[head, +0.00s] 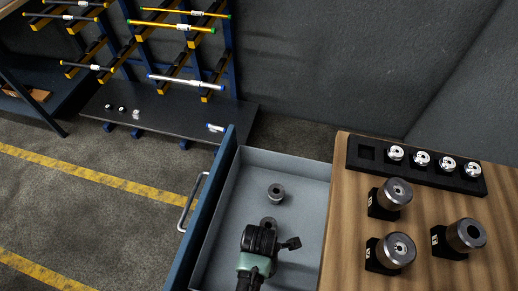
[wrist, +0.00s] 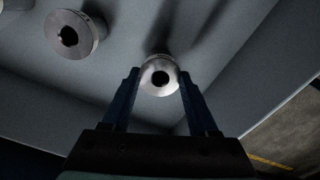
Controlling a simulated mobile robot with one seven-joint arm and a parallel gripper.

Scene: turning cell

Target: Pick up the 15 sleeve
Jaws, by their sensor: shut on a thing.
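My gripper (wrist: 160,98) is shut on a small round metal sleeve (wrist: 159,77) with a dark bore, inside the open drawer (head: 229,216). In the head view the arm mostly covers this sleeve, and only a bit of it (head: 268,222) shows beyond my gripper. A second, similar sleeve (head: 276,192) stands apart on the drawer floor farther back; it also shows at the upper left of the wrist view (wrist: 75,35). No number can be read on either sleeve.
A wooden top (head: 345,215) right of the drawer carries several large dark collars on black blocks (head: 390,250) and a black tray (head: 368,168) with several shiny rings and one empty pocket. A rack of bars (head: 170,50) stands at the back left. The drawer front and walls surround my gripper.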

